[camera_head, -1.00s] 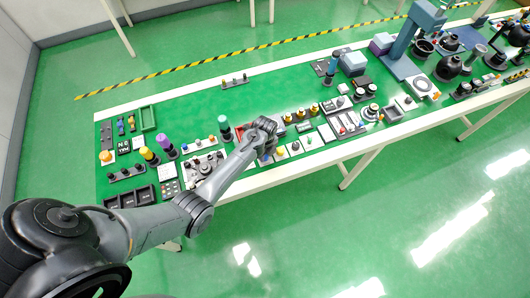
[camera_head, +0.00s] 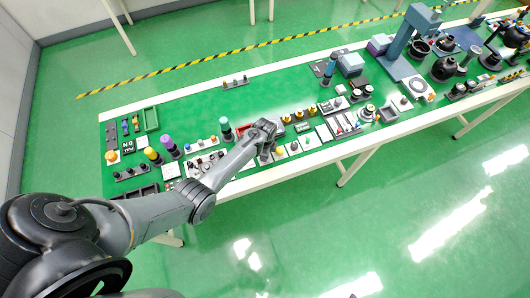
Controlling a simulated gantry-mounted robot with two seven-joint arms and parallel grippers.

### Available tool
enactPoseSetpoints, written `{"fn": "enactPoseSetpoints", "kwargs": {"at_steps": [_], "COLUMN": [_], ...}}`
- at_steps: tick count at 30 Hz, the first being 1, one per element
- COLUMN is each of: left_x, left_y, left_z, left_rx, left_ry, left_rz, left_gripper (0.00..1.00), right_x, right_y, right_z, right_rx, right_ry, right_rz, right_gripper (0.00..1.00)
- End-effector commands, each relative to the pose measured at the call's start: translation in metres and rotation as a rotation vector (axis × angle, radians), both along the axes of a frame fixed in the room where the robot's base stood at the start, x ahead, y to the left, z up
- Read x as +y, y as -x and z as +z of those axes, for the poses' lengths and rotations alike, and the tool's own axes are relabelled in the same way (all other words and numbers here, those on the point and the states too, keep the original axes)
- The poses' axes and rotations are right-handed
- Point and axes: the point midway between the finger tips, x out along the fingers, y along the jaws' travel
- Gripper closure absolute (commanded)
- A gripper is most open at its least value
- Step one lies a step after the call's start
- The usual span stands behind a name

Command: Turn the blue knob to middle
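My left gripper (camera_head: 263,132) is over the front part of the long green table (camera_head: 212,104), among small control panels. It is dark, small and seen from behind, so I cannot tell whether its fingers are apart or touching something. No blue knob can be made out for sure; one may be hidden behind the gripper. Small knobbed panels (camera_head: 294,147) lie just right of it. A teal-topped post (camera_head: 225,127) stands just left of it. My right gripper is not in view.
Yellow (camera_head: 152,155) and purple (camera_head: 168,145) topped posts stand to the left. A green tray (camera_head: 150,119) is at the table's left end. A large blue-grey stand (camera_head: 403,45) rises at the right. The table's back middle is mostly clear.

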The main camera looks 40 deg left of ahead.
Motion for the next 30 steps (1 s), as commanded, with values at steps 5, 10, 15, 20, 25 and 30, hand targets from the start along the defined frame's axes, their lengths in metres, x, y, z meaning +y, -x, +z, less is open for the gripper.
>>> {"fn": "enactPoseSetpoints", "kwargs": {"at_steps": [5,10,15,20,25,30], "left_x": [0.0001,0.0001,0.0000,0.0000,0.0000,0.0001], "left_y": [-0.0003,-0.0003,-0.0003,-0.0002,-0.0002,-0.0007], "left_z": [0.0007,0.0006,0.0006,0.0004,0.0003,0.0067], "left_rx": [0.000,0.000,0.000,0.000,0.000,-0.002], "left_ry": [0.000,0.000,0.000,0.000,0.000,0.000], "left_rz": [0.011,0.011,0.010,0.010,0.010,0.010], "left_gripper": [0.95,0.95,0.54,0.39,0.39,0.39], "right_x": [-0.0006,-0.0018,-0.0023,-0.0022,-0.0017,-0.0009], "right_y": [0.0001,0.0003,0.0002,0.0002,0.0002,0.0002], "right_z": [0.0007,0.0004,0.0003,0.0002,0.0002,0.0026], "right_rx": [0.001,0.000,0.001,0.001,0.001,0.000], "right_ry": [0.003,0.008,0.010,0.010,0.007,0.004], "right_rz": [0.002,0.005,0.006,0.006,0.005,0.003], "right_gripper": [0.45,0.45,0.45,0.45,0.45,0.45]}}
